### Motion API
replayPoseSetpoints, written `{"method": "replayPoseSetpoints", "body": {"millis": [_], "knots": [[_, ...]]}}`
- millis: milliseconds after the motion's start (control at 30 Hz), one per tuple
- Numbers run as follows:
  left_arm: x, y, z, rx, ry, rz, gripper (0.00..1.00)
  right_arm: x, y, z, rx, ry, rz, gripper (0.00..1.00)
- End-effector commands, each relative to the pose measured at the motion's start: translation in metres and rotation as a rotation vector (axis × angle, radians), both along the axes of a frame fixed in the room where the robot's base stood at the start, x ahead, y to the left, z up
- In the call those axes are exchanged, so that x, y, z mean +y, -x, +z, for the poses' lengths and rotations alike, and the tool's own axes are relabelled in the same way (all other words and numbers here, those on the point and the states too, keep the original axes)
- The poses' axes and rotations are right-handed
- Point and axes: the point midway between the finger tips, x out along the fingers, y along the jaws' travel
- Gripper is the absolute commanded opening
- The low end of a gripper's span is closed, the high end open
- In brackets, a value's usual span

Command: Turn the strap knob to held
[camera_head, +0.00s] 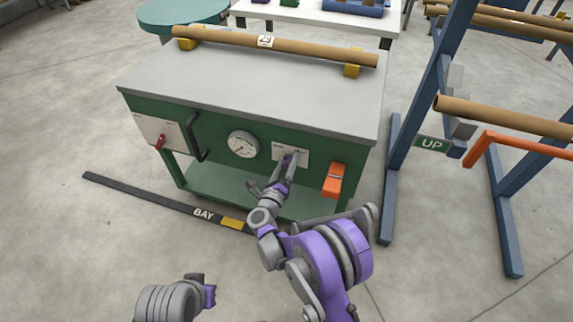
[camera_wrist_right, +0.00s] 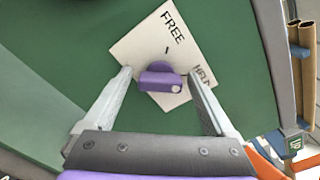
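The strap knob (camera_wrist_right: 160,80) is purple, with a pale dot at its right end in the right wrist view. It sits on a white plate marked FREE and HELD (camera_wrist_right: 150,42), on the green front of the bench. The dot end lies on the HELD side, just below that word. My right gripper (camera_wrist_right: 160,74) is open, with one finger on each side of the knob and visible gaps. Its right finger partly covers HELD. In the head view the right gripper (camera_head: 288,161) reaches the plate (camera_head: 303,155). My left gripper (camera_head: 205,287) is low, away from the bench; its fingers are unclear.
The bench (camera_head: 250,85) carries a long cardboard tube (camera_head: 290,48) on yellow blocks. A gauge (camera_head: 243,145), a red lever (camera_head: 160,142) and an orange box (camera_head: 334,180) are on its front. A blue rack (camera_head: 425,110) stands right.

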Motion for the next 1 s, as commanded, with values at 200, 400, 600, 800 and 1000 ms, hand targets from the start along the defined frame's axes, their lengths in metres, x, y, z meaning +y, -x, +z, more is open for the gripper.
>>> {"method": "replayPoseSetpoints", "body": {"millis": [200, 400, 600, 800, 1000], "knots": [[0.000, 0.000, 0.000, 0.000, 0.000, 0.000, 0.00, 0.000, 0.000, 0.000, 0.000, 0.002, -0.001, 0.93], [0.000, 0.000, 0.002, 0.000, 0.000, 0.000, 0.00, 0.003, 0.009, 0.001, -0.001, 0.001, 0.002, 0.93], [0.000, 0.001, 0.007, -0.002, 0.000, 0.000, 0.00, 0.015, 0.044, 0.001, 0.000, 0.001, 0.002, 0.93], [0.000, 0.002, 0.011, -0.003, 0.000, 0.000, 0.00, 0.027, 0.081, 0.001, 0.000, 0.001, 0.002, 0.93], [0.000, 0.002, 0.013, -0.004, 0.000, 0.000, 0.00, 0.033, 0.100, 0.001, 0.000, 0.002, 0.001, 0.93]]}}
